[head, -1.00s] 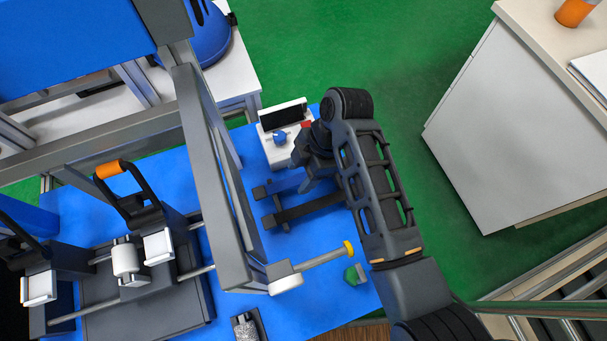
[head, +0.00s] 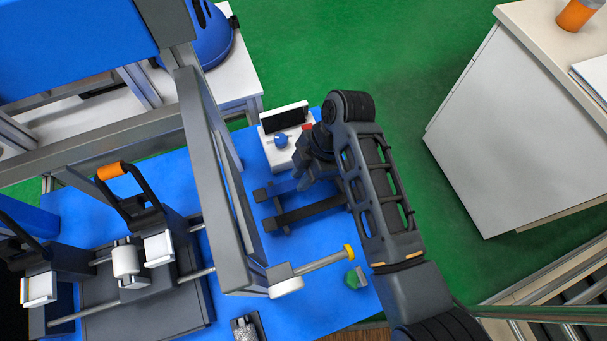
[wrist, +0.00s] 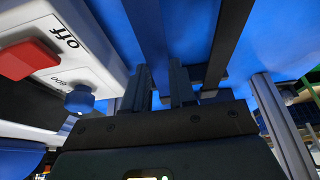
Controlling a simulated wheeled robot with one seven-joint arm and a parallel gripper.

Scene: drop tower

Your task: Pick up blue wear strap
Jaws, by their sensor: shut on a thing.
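The blue wear strap (head: 277,189) is a dark blue bar at the right part of the blue table in the head view. It also shows in the wrist view (wrist: 149,32), running in between the fingers. My gripper (head: 301,183) is at the strap's right end, pointing down, and partly hides it. In the wrist view my gripper (wrist: 160,85) is shut on the strap, one finger on each side. A black strap (head: 300,212) lies alongside, nearer the front, apart from my fingers. I cannot tell whether the blue strap is clear of its support.
A white control box (head: 276,155) with a blue knob (wrist: 79,99) and red button (wrist: 29,60) stands close beside my gripper. A grey metal frame (head: 215,180) rises to the left. A yellow-tipped rod (head: 325,260) and a green piece (head: 356,279) are in front.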

